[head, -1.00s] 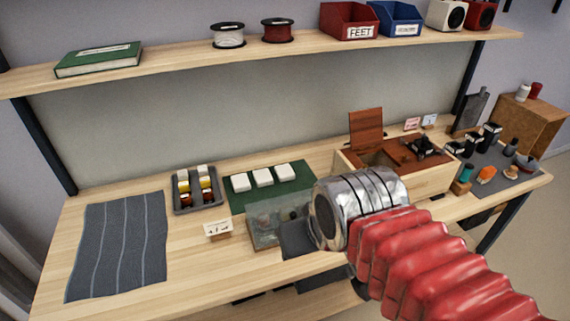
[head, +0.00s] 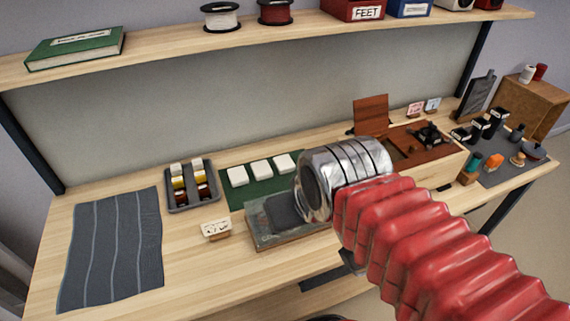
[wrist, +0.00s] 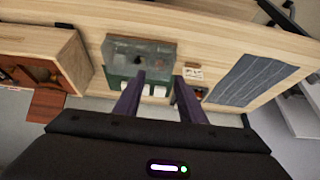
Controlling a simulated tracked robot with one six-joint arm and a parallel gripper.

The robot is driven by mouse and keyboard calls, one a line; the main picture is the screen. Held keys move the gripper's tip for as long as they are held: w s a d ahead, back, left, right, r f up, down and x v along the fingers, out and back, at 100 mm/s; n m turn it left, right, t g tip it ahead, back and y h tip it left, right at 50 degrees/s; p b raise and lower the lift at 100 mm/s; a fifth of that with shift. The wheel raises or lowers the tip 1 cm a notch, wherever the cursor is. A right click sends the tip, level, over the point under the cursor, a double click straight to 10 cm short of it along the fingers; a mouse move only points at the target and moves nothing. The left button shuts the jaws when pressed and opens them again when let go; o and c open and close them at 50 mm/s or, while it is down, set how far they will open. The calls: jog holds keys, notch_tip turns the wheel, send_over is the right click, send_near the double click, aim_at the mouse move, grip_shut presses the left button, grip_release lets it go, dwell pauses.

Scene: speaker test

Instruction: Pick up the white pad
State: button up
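Three white pads lie in a row on a green mat (head: 236,199): a left pad (head: 237,176), a middle pad (head: 262,167) and a right pad (head: 284,163). My gripper (wrist: 159,78) is open and empty in the wrist view, its two dark fingers spread. White pads (wrist: 160,91) show between the fingers there, beyond the tips; the left finger partly covers the row. In the head view my arm's metal wrist is just right of the mat and hides its right part.
A shallow box with a glassy top (head: 262,239) stands in front of the mat. A grey tray of small blocks (head: 207,207) and a white label card (head: 215,229) are to the left. An open wooden box (head: 440,165) stands right. Bare tabletop lies around the striped cloth (head: 110,250).

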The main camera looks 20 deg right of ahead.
jog(key=o, duration=0.3)
jog(key=shift+w+r, duration=0.15)
jog(key=shift+w, duration=0.3)
jog(key=shift+o, duration=1)
jog(key=w+d+r, duration=0.1)
jog(key=w, duration=0.7)
jog(key=shift+d, duration=0.15)
jog(key=w+d+f, duration=0.4)
jog(key=w, duration=0.4)
jog(key=w+d+f, duration=0.4)
jog(key=w, duration=0.5)
jog(key=w+d+f+g, duration=0.1)
jog(key=w+d+f, duration=0.3)
jog(key=w, duration=0.4)
jog(key=shift+w+f, duration=0.35)
jog(key=shift+d, duration=0.1)
send_over(286, 166)
jog(key=f, duration=0.7)
jog(key=shift+s, duration=0.35)
jog(key=shift+w+f, duration=0.25)
jog(key=shift+f, duration=0.2)
